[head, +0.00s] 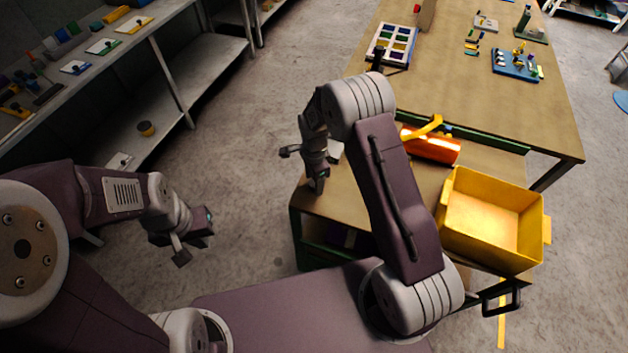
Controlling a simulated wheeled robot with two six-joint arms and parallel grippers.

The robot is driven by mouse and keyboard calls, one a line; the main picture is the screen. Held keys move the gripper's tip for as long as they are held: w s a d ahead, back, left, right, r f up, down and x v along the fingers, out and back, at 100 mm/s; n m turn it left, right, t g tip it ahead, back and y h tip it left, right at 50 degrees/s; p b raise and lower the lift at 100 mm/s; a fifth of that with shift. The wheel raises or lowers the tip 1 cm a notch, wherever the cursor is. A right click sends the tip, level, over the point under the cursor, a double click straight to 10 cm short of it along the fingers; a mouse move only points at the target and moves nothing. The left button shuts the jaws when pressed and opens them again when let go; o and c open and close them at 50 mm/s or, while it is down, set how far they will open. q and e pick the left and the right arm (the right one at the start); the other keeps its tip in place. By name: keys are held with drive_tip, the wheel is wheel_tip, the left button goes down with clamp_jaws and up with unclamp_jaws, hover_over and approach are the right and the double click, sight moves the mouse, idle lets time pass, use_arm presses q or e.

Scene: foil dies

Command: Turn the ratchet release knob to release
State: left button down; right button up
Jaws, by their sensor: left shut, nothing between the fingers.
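I cannot pick out the ratchet release knob for certain in the head view. A shiny orange roll (432,147) with a yellow curved piece (424,128) over it lies on the wooden cart top (345,196), behind my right forearm. My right gripper (303,168) hangs over the left part of the cart top, left of the roll and apart from it. Its fingers look spread, with nothing seen between them. A small pale thing (336,151) shows just behind it, partly hidden. My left gripper (190,248) is shut and empty over the bare floor, left of the cart.
A yellow bin (541,212) stands on the cart's right side. A long wooden table (480,95) behind holds a tray of coloured pieces (391,44) and a blue board (516,65). Grey shelves (165,112) line the left. Floor between shelves and cart is clear.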

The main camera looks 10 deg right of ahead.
wheel_tip(320, 180, up, 9)
drive_tip(key=b, duration=0.1)
drive_tip(key=shift+f, duration=0.1)
idle(0.4)
drive_tip(key=s+d+r+t, duration=0.1)
drive_tip(key=s+d+r, duration=0.3)
drive_tip(key=s+r, duration=0.25)
drive_tip(key=s+d+f+n, duration=0.1)
drive_tip(key=s+f+n, duration=0.2)
drive_tip(key=s+n, duration=0.8)
drive_tip(key=n, duration=0.4)
drive_tip(key=shift+s+f+n, duration=0.25)
drive_tip(key=shift+f+n, duration=0.1)
drive_tip(key=shift+n, duration=0.05)
